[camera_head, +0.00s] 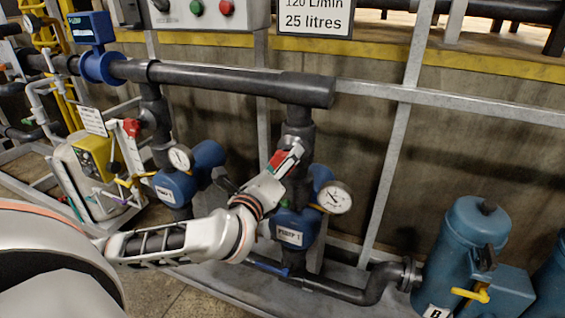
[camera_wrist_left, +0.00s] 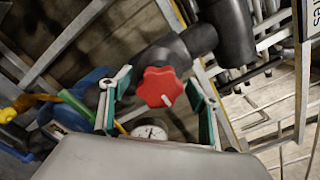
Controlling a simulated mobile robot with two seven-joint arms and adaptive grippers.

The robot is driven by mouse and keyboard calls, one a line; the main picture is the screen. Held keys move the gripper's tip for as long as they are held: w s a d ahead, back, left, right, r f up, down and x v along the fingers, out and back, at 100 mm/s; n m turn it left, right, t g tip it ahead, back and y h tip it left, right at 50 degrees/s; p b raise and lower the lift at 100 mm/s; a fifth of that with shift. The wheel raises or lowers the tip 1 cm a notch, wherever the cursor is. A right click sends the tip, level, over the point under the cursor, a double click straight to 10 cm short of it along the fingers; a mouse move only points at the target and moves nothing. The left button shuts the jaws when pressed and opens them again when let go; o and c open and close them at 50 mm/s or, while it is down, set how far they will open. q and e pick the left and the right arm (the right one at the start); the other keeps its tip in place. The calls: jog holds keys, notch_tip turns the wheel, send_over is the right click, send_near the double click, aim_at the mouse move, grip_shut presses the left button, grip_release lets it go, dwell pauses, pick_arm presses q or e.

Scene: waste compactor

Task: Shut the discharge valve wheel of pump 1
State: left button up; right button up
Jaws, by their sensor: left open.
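The red discharge valve wheel of pump 1 (camera_head: 277,158) shows as a small red patch at my left gripper (camera_head: 287,160), on the dark vertical pipe above the pump. In the left wrist view the lobed red wheel (camera_wrist_left: 160,87) lies between the two spread fingers of my left gripper (camera_wrist_left: 157,80), with a gap on each side. I cannot tell whether the fingertips reach around it in depth. The gripper is open. Pump 1 (camera_head: 289,236) is blue with a white label, below my wrist. My right gripper is not in view.
A round gauge (camera_head: 335,197) sits just right of my left wrist. A second pump (camera_head: 172,189) and another red wheel (camera_head: 131,127) stand to the left. A thick dark pipe (camera_head: 230,80) runs above. Blue canisters (camera_head: 470,250) stand at right.

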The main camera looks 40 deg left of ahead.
pick_arm(q)
jog(key=c, duration=1.1)
jog(key=shift+r+m, duration=0.1)
jog(key=shift+m, duration=0.2)
